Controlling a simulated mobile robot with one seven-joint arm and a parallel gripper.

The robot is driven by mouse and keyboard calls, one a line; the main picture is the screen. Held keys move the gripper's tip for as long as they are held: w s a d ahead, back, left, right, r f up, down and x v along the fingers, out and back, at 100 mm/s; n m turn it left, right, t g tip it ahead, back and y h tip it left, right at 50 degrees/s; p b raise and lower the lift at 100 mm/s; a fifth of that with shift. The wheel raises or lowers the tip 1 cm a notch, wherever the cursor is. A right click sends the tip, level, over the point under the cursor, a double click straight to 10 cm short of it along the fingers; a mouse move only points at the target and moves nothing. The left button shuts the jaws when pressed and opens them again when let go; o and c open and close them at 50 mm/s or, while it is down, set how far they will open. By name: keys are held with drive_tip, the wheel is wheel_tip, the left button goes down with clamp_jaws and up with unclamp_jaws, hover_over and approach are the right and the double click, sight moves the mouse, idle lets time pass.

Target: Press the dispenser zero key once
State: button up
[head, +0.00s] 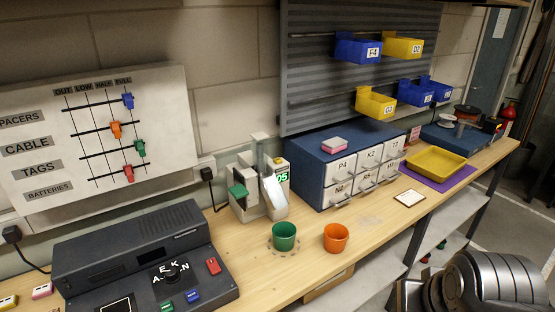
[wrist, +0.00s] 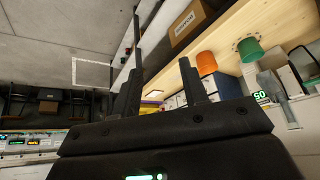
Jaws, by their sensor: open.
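The dispenser (head: 245,205) is a pale machine on the bench in the head view, with a green display (head: 283,177) that seems to read 05. It has a green block (head: 238,190) at its left and a pale chute at its front. I cannot make out a zero key on it. In the wrist view the dispenser (wrist: 281,105) stands at the right, turned over, with its lit display (wrist: 262,97). My gripper (wrist: 164,65) is open and empty in the wrist view, apart from the dispenser. The head view does not show its fingers.
A green cup (head: 284,236) stands before the dispenser, with an orange cup (head: 336,237) to its right. A dark console (head: 140,265) lies left and a drawer cabinet (head: 310,165) right. Bare bench (head: 375,222) shows near a small framed card (head: 410,197).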

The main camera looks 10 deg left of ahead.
clamp_jaws()
idle(0.9)
